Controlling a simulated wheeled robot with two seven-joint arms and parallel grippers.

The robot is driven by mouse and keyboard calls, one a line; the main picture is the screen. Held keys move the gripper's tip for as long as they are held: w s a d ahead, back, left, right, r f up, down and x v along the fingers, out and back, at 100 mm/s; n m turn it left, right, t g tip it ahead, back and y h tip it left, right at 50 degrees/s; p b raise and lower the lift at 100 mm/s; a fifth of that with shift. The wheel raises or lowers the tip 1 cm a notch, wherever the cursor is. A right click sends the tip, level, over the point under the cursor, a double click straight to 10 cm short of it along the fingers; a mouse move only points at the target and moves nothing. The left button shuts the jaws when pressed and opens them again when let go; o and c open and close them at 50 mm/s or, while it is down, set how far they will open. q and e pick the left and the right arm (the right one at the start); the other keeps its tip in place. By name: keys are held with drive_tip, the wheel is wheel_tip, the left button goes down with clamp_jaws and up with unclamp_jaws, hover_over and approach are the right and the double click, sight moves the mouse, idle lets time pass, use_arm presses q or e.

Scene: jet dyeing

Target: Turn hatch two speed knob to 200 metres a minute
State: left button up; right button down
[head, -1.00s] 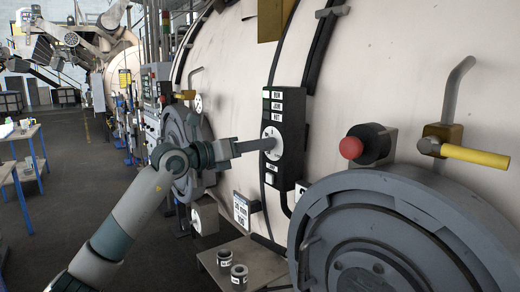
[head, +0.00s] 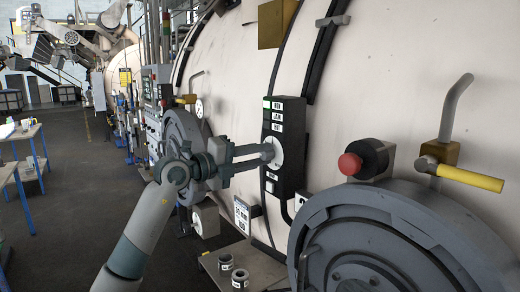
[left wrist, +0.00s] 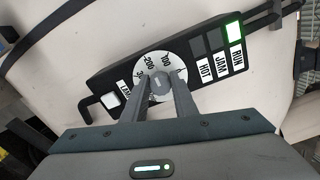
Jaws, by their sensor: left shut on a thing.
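The speed knob (left wrist: 160,83) is a grey knob in the middle of a round white dial (head: 278,147) on a black control box (head: 293,170). My left gripper (head: 268,152) reaches in from the left, and its two fingers are shut on the knob. In the left wrist view the fingers (left wrist: 160,92) close on either side of it. The dial (left wrist: 146,63) shows 100 and 200 along its upper part and part of another number at left. The fingers and knob hide the rest; I cannot tell the exact setting. My right gripper is not in view.
The box carries RUN, JAM and HOT labels, with the RUN lamp (left wrist: 234,27) lit green. A red button (head: 350,164), a yellow-handled valve (head: 468,178) and a large round grey hatch (head: 400,235) are at right. Two small tins stand on a low shelf (head: 262,272) below.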

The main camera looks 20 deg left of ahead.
use_arm(q)
drive_tip(key=shift+a+r+n+p, duration=0.1)
drive_tip(key=shift+n+p, duration=0.55)
drive_tip(key=shift+n, duration=0.45)
drive_tip(key=o, duration=1)
drive_tip(key=shift+o, duration=0.2)
drive_tip(key=shift+s, duration=0.1)
